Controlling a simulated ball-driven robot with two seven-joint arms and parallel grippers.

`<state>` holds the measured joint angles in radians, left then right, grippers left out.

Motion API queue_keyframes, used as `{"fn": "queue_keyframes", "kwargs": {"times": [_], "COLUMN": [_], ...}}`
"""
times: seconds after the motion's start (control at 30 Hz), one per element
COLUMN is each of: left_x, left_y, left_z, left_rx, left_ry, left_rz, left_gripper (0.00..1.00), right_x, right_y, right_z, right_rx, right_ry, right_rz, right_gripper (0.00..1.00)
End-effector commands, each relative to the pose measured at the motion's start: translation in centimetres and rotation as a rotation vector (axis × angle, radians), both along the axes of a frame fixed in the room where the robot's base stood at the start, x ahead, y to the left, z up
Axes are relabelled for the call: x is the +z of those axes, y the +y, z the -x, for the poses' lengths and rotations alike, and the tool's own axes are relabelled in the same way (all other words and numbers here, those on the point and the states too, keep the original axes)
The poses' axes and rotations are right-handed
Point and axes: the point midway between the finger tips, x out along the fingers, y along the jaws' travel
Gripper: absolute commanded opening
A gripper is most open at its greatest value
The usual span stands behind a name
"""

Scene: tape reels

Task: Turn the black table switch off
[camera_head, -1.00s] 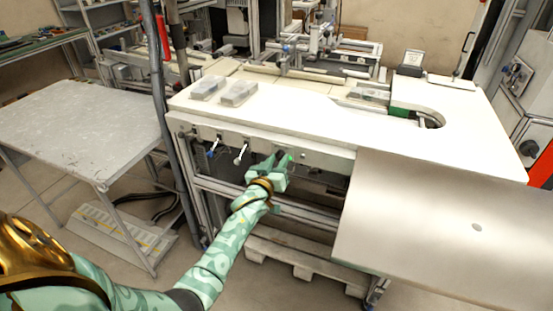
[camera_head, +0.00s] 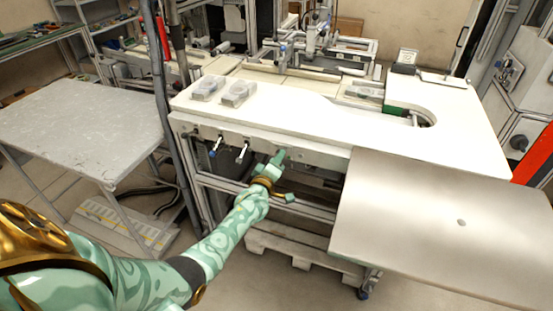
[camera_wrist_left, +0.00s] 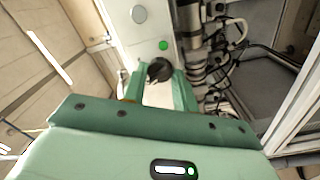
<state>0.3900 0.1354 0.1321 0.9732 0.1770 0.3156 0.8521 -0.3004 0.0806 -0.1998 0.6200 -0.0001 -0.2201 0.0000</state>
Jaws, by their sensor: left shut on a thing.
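The black table switch (camera_wrist_left: 158,70) is a round dark knob on the table's pale front panel, in the left wrist view. My left gripper (camera_head: 281,158) is at that panel under the white tabletop in the head view, where it hides the switch. In the left wrist view the two green fingers of the gripper (camera_wrist_left: 159,84) are on either side of the knob and shut on it. The knob's exact angle is hard to tell. My right gripper is not in view.
A green round button (camera_wrist_left: 163,45) and a silver round part (camera_wrist_left: 138,14) sit on the panel beyond the knob. The white tabletop (camera_head: 300,115) carries two grey boxes. A metal sheet (camera_head: 430,215) juts out right of my arm. A grey table (camera_head: 75,125) stands left.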

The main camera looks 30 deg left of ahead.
Motion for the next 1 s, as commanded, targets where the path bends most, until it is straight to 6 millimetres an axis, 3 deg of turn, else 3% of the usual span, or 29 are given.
{"fn": "queue_keyframes", "kwargs": {"times": [0.3,0.8,0.83,0.9,1.0], "left_x": [-0.21,-0.26,-0.27,-0.24,-0.17], "left_y": [-0.03,-0.03,-0.04,-0.05,-0.04], "left_z": [0.09,0.1,0.1,0.09,0.06], "left_rx": [0.0,0.0,0.0,-0.001,0.0], "left_ry": [-0.02,-0.023,-0.023,-0.024,-0.025], "left_rz": [0.103,0.121,0.121,0.121,0.12], "left_gripper": [0.06,0.06,0.31,0.5,0.5], "right_x": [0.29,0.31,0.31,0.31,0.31], "right_y": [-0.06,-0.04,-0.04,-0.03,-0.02], "right_z": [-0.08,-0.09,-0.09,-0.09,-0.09], "right_rx": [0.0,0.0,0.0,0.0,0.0], "right_ry": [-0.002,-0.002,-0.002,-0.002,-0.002], "right_rz": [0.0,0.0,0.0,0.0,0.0], "right_gripper": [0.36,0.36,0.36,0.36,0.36]}}
